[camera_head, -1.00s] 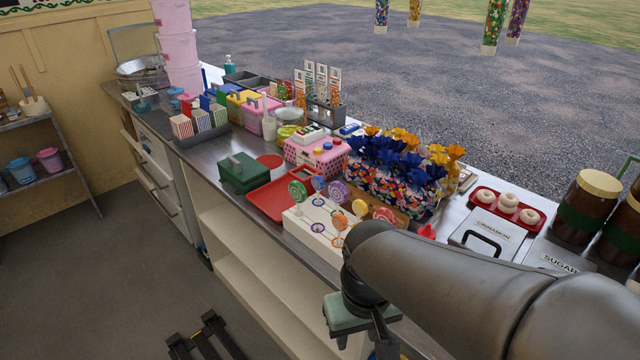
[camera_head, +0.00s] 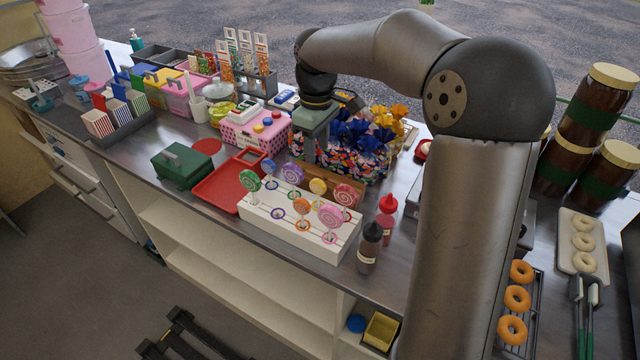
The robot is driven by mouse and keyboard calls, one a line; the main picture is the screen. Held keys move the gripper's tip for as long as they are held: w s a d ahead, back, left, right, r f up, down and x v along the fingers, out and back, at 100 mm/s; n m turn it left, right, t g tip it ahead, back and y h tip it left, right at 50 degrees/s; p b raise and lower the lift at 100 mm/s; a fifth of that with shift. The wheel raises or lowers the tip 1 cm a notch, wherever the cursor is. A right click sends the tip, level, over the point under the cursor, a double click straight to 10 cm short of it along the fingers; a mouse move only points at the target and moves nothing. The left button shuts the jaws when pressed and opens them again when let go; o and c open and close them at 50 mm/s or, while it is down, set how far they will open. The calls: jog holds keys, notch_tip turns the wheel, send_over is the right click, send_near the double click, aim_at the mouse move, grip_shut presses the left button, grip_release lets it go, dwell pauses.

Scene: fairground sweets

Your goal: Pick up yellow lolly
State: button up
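The yellow lolly (camera_head: 318,186) stands upright in the white lolly stand (camera_head: 290,232), with green (camera_head: 250,180), purple (camera_head: 292,173) and pink-red (camera_head: 345,194) lollies around it. My gripper (camera_head: 309,155) hangs pointing down from my wrist, just behind the stand and above the yellow lolly in the picture. It appears apart from the lolly. Its fingers show only edge-on, so I cannot tell how far they are open. I see nothing held in it.
A red tray (camera_head: 215,190) and green box (camera_head: 182,167) are left of the stand. A pink spotted box (camera_head: 250,135) and wrapped sweet bags (camera_head: 350,165) stand behind it. Sauce bottles (camera_head: 370,248) stand close on the right. Bare counter shows at the front left.

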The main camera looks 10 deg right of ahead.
send_over(318, 191)
jog(key=f, duration=0.8)
jog(key=shift+w+f+p, duration=0.2)
jog(key=shift+f+p, duration=0.2)
jog(key=shift+w+f+p, duration=0.15)
jog(key=shift+f+p, duration=0.2)
jog(key=shift+f, duration=1)
jog(key=shift+w+f+p, duration=0.1)
jog(key=shift+f+p, duration=0.2)
jog(key=shift+f, duration=1)
grip_shut()
